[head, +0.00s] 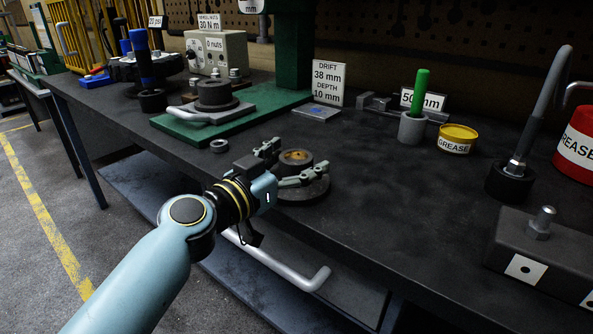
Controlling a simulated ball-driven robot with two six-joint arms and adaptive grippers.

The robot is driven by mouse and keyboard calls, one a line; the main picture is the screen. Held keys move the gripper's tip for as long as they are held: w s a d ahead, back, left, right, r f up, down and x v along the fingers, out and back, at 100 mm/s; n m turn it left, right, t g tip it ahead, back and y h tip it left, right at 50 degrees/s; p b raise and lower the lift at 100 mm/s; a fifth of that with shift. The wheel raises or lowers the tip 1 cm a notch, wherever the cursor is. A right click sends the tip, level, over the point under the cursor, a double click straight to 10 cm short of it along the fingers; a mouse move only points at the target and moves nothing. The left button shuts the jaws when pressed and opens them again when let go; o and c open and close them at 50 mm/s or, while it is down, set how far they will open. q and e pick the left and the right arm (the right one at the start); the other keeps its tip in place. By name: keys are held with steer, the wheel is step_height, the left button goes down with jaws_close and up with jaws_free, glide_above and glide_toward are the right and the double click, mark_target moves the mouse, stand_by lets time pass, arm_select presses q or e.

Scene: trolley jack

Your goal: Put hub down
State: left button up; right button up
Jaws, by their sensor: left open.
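A dark round flanged part (305,192), which looks like the hub, sits flat on the dark workbench near its front edge. Its raised centre has a brownish top face. My left gripper (294,160) is open, with one finger on the far left side of the raised centre and the other on its near right side. I cannot tell whether the fingers touch it. The gripper and wrist hide part of its left side. My right gripper is not in view.
A small ring (219,146) lies to the left. Behind it is a green press base (175,127) with a handled grey plate and another dark round part (214,94). A green-handled tool (420,92), grease tin (457,139) and grey block (545,255) stand right. The bench's middle right is clear.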

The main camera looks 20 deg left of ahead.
arm_select(q)
steer(key=shift+w+d, duration=0.1)
steer(key=shift+w, duration=0.2)
jaws_close()
steer(key=shift+r, duration=0.15)
stand_by(0.3)
